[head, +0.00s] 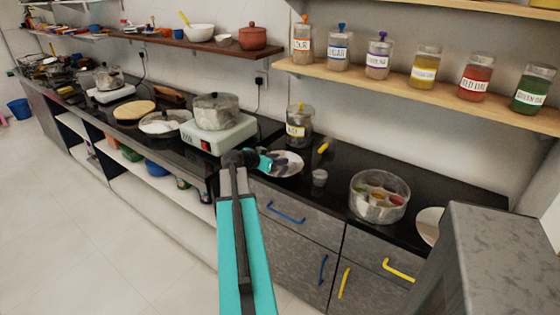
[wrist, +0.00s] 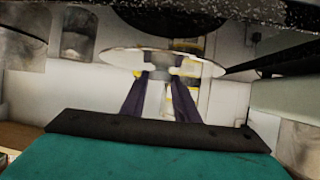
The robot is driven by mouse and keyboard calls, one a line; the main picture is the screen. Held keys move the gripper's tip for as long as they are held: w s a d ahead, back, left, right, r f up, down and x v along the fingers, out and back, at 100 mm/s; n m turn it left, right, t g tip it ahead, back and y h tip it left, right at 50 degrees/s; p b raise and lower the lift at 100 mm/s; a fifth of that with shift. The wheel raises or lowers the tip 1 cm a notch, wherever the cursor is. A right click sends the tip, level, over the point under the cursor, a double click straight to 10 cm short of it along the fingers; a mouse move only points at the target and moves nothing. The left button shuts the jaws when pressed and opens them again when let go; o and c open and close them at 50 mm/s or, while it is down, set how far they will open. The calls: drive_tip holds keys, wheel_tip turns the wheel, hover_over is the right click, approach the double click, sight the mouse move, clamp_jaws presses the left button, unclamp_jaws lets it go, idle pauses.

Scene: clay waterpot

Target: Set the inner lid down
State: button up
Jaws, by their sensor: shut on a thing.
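My gripper (head: 272,162) is over the black counter, in front of the jar with the yellow knob. It is shut on the inner lid (head: 290,164), a thin, pale round disc. In the wrist view the inner lid (wrist: 125,61) spans both fingertips of my gripper (wrist: 161,73), with its middle between them. The lid looks close to the counter, but I cannot tell whether it touches. The round steel spice box (head: 379,207) stands open to the right, with several small cups of coloured spices inside.
A small steel cup (head: 320,177) stands between the inner lid and the spice box. The labelled jar (head: 299,127) is just behind the lid. A stove (head: 220,134) with a pot (head: 215,110) is to the left. A pale disc (head: 429,222) is partly hidden at right.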

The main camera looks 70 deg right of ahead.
sight(287, 155)
drive_tip(key=shift+w+d+f+p, duration=0.1)
drive_tip(key=shift+w+d+p, duration=0.15)
drive_tip(key=shift+d, duration=0.8)
drive_tip(key=shift+w+d+f+p, duration=0.1)
drive_tip(key=shift+w+d+p, duration=0.1)
drive_tip(key=shift+d, duration=0.8)
drive_tip(key=shift+s, duration=0.1)
drive_tip(key=shift+f, duration=0.15)
drive_tip(key=shift+f+p, duration=0.55)
drive_tip(key=shift+f, duration=1.05)
drive_tip(key=shift+f, duration=0.1)
drive_tip(key=o, duration=1.1)
drive_tip(key=shift+a+r, duration=0.1)
drive_tip(key=shift+r, duration=0.1)
drive_tip(key=b+v, duration=0.2)
drive_tip(key=v, duration=1)
